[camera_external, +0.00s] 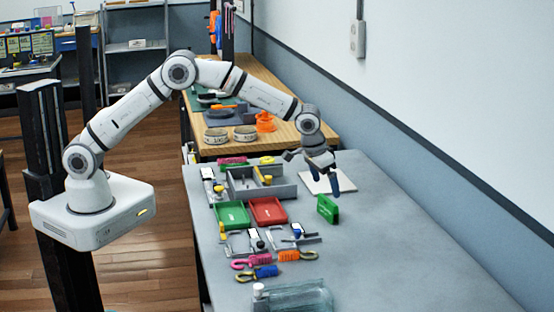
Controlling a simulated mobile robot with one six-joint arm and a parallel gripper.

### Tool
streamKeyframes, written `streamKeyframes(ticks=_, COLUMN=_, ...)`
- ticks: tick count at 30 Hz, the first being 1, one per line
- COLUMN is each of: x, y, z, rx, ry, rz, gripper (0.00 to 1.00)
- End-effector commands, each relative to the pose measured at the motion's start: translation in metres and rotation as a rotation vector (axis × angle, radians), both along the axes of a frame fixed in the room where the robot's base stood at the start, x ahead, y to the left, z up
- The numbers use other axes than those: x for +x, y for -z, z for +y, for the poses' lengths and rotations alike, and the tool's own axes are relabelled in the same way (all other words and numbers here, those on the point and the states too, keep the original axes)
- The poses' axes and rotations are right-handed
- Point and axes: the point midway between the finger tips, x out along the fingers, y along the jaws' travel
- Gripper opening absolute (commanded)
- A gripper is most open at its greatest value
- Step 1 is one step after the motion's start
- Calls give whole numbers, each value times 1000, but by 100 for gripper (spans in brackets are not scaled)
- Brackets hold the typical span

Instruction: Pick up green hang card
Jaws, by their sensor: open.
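A small green card-like item (327,208), which looks like the green hang card, is on the grey table to the right of the red tray. It appears to stand or lean, though its exact pose is too small to tell. My gripper (336,185) is open and points down just above and behind it, slightly to its right. The fingertips are close to its top edge in the picture. I cannot tell whether they touch it. My gripper partly covers a white sheet (314,183) behind.
A green tray (232,217) and a red tray (268,211) sit left of the green item. A grey divided bin (243,184) stands behind them. The table's right side is clear, beside the wall.

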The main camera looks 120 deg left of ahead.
Motion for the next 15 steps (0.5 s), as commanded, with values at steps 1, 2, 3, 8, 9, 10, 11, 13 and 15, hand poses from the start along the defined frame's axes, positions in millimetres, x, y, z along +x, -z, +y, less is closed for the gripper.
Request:
streamKeyframes(ticks=1, x=0, y=5, z=2, rx=-2, ry=-2, rz=3, gripper=100)
streamKeyframes(ticks=2, x=1, y=8, z=2, rx=-2, ry=-2, rz=3, gripper=100)
streamKeyframes(ticks=3, x=2, y=13, z=3, rx=-2, ry=-2, rz=3, gripper=100)
streamKeyframes(ticks=8, x=3, y=29, z=7, rx=-1, ry=0, rz=4, gripper=100)
streamKeyframes(ticks=9, x=3, y=34, z=7, rx=-2, ry=0, rz=4, gripper=100)
streamKeyframes(ticks=10, x=2, y=39, z=8, rx=-3, ry=0, rz=5, gripper=100)
streamKeyframes(ticks=11, x=3, y=43, z=9, rx=-3, ry=0, rz=5, gripper=100)
streamKeyframes(ticks=13, x=2, y=54, z=11, rx=-3, ry=0, rz=5, gripper=100)
streamKeyframes(ticks=15, x=5, y=64, z=13, rx=-2, ry=1, rz=3, gripper=100)
